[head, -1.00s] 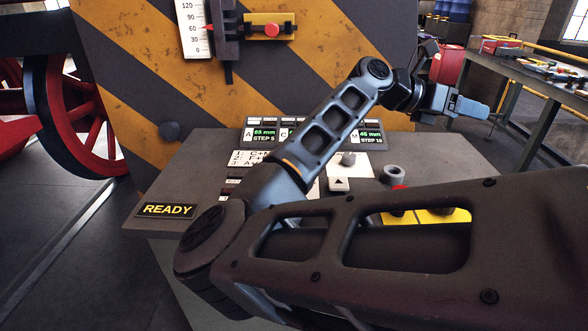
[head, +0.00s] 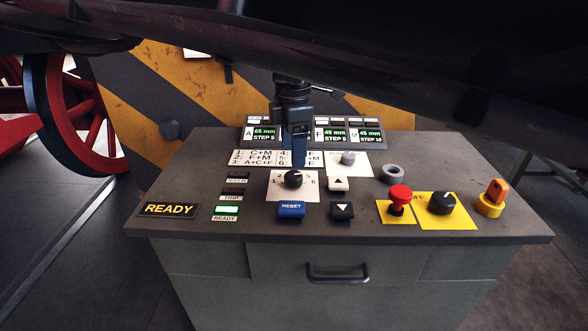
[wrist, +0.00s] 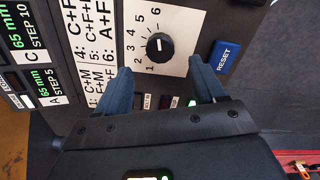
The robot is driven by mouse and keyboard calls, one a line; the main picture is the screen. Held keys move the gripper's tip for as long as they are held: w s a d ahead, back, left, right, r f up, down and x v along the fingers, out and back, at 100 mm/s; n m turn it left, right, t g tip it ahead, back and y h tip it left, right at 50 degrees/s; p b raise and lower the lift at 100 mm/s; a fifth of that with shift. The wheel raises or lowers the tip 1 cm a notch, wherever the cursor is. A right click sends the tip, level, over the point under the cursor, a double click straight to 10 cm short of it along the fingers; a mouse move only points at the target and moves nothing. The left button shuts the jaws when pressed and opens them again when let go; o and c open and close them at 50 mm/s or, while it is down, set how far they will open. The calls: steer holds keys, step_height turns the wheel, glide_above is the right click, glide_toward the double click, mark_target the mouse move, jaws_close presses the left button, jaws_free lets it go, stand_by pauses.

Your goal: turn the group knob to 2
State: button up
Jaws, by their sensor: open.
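The group knob (head: 293,179) is a small black dial on a white plate on the sloped console top. In the wrist view the knob (wrist: 159,46) has a short white mark and an arc of numbers 1 to 6 around it. I cannot tell surely which number the mark points to. My gripper (head: 296,160) points down just behind the knob in the head view. In the wrist view my gripper (wrist: 163,80) is open and empty, its two blue fingers apart, with the knob ahead of the gap and not touched.
A blue RESET button (head: 291,209) sits in front of the knob. Arrow buttons (head: 341,211), a red mushroom button (head: 399,196), a black knob (head: 442,203) on yellow and an orange-yellow switch (head: 491,200) stand to the right.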

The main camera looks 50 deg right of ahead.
mark_target(294, 174)
steer(key=shift+f+p, duration=0.3)
steer(key=shift+f, duration=2.85)
steer(key=c, duration=1.1)
